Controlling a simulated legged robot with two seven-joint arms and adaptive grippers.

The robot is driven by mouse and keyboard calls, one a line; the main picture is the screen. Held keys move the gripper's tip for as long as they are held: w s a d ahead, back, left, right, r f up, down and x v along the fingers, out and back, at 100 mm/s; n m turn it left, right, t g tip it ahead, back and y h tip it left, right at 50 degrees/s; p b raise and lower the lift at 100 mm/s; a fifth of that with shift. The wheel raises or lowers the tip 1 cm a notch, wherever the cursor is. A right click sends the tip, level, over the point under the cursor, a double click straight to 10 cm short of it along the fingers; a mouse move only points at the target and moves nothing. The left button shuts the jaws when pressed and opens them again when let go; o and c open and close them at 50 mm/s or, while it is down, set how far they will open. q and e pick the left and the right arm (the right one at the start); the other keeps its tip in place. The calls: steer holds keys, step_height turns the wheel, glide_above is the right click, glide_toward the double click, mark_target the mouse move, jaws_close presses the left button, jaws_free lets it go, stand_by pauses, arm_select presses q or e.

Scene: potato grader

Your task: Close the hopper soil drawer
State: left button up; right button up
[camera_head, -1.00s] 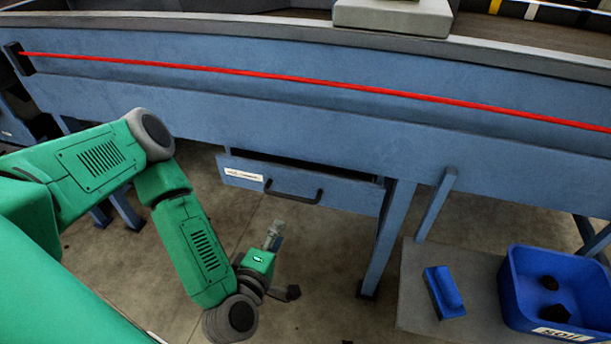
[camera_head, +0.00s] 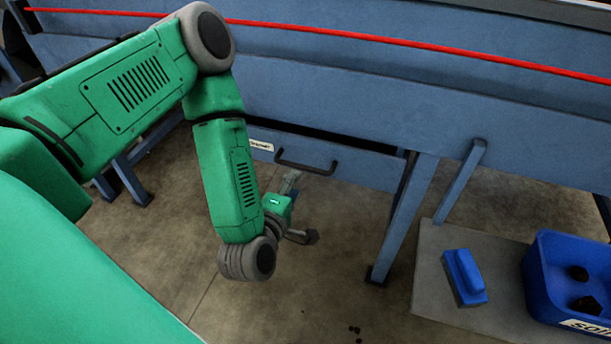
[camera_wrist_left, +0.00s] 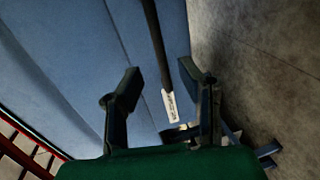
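The hopper soil drawer (camera_head: 354,168) sits under the blue hopper in the head view, with a black bar handle (camera_head: 306,166) and a white label (camera_head: 261,146) on its front. A dark gap shows along its top edge, and it appears partly out. My left gripper (camera_head: 302,207) is open and empty, below and in front of the handle, apparently apart from it. In the left wrist view its two fingers (camera_wrist_left: 160,76) are spread, with the drawer label (camera_wrist_left: 171,106) beyond and between them. My forearm hides the drawer's left end. My right gripper is not in view.
A blue leg (camera_head: 405,220) stands right of the drawer. The concrete floor below the drawer is mostly clear.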

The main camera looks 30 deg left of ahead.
mark_target(304, 168)
arm_select(q)
steer(key=shift+b+x, duration=0.55)
steer(key=shift+x, duration=3.4)
jaws_close()
